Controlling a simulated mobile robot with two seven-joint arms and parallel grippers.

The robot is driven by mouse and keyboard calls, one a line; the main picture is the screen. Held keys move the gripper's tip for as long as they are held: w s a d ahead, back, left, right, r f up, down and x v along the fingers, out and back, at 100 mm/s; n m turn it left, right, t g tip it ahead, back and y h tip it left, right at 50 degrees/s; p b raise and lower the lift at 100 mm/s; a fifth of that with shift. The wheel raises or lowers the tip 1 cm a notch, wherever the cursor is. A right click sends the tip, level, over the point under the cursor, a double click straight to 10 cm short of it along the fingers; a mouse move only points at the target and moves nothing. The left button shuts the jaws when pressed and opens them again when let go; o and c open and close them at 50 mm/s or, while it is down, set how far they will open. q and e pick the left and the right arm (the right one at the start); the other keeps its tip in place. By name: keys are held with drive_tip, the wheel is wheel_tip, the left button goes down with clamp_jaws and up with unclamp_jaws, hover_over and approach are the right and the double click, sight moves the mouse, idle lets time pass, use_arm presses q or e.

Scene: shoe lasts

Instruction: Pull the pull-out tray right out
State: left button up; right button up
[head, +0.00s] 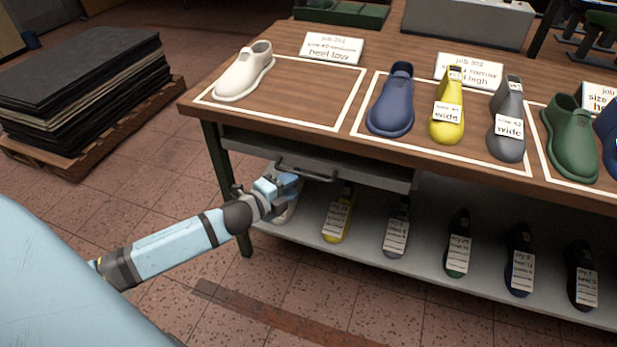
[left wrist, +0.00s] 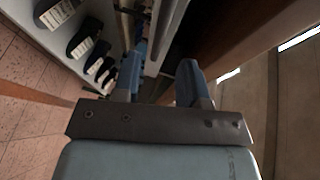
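The pull-out tray (head: 350,174) is a grey drawer under the wooden tabletop. A dark bar handle (head: 307,172) runs along its front. The tray looks pushed in, with its front near the table's edge. My left gripper (head: 290,183) is at the left end of the handle, in front of the tray. In the left wrist view its two blue fingers (left wrist: 161,80) stand apart, with the grey tray front showing beyond and between them. I cannot tell whether the fingers touch the handle. My right gripper is in neither view.
The table (head: 290,120) carries shoe lasts in white outlined areas, among them a white last (head: 245,72) and a blue last (head: 391,105). Several labelled lasts stand on the lower shelf (head: 370,262). A pallet of dark sheets (head: 80,95) is at left. The floor in front is clear.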

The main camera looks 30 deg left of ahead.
sight(306, 177)
use_arm(q)
drive_tip(key=x, duration=0.7)
drive_tip(key=shift+w+d+b, duration=0.15)
drive_tip(key=shift+b, duration=0.2)
clamp_jaws()
